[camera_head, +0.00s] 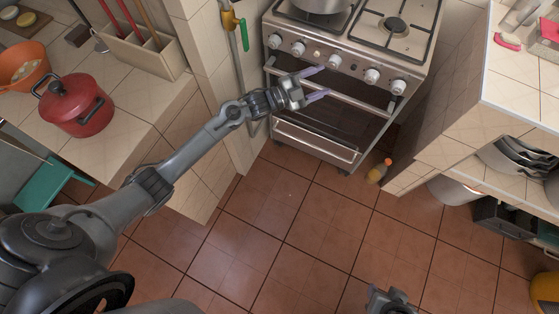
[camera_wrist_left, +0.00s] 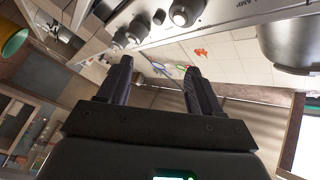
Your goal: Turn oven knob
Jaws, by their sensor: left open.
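The oven (camera_head: 315,139) stands at the top centre of the head view, with a row of several round knobs on its front panel, including a left knob (camera_head: 274,41), a middle knob (camera_head: 335,61) and a right knob (camera_head: 398,87). My left gripper (camera_head: 316,83) is open and empty in front of the oven, just below the knob row and over the door handle area. In the left wrist view, its two fingers (camera_wrist_left: 158,75) are apart, with knobs (camera_wrist_left: 184,13) beyond them. Part of my right gripper (camera_head: 391,301) shows at the bottom edge; its fingers are unclear.
A pot (camera_head: 320,4) sits on the stove top. A red pot (camera_head: 74,104) and a utensil box (camera_head: 140,55) stand on the left counter. A bottle (camera_head: 379,171) is on the floor by the oven's right side. The tiled floor (camera_head: 290,215) in front is clear.

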